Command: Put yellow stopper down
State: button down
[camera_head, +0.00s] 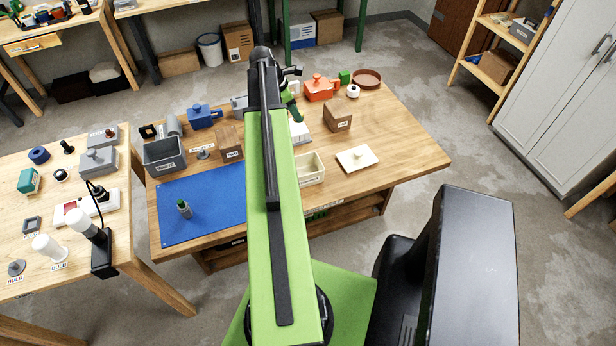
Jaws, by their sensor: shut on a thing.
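My gripper (292,72) shows only in part, as small dark pieces beside the far end of my green and black arm, over the back of the middle workbench (420,152). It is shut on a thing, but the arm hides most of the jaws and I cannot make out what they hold. I cannot pick out a yellow stopper for certain anywhere. A cream board with a small knob (357,158) lies on the bench, right of my arm. A cream open tray (311,169) stands just beside the arm.
On the bench are a blue mat (200,205) with a small dark bottle (184,209), a grey bin (165,155), brown wooden blocks (338,117), a red-orange pot (320,88) and a round brown dish (367,79). The bench's right front is clear. Another cluttered table (120,240) stands left.

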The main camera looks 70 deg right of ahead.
jog(key=m+b, duration=0.1)
jog(key=b, duration=0.9)
send_over(300, 171)
jog(key=a, duration=0.3)
notch_tip(300, 171, down, 10)
jog(key=s, duration=0.1)
notch_tip(300, 171, down, 11)
jog(key=b, duration=1)
jog(key=shift+d+r, duration=0.1)
jog(key=shift+r, duration=0.35)
jog(key=shift+f, duration=0.25)
jog(key=c, duration=1.3)
grip_release()
jog(key=shift+r, duration=0.1)
jog(key=shift+o, duration=0.2)
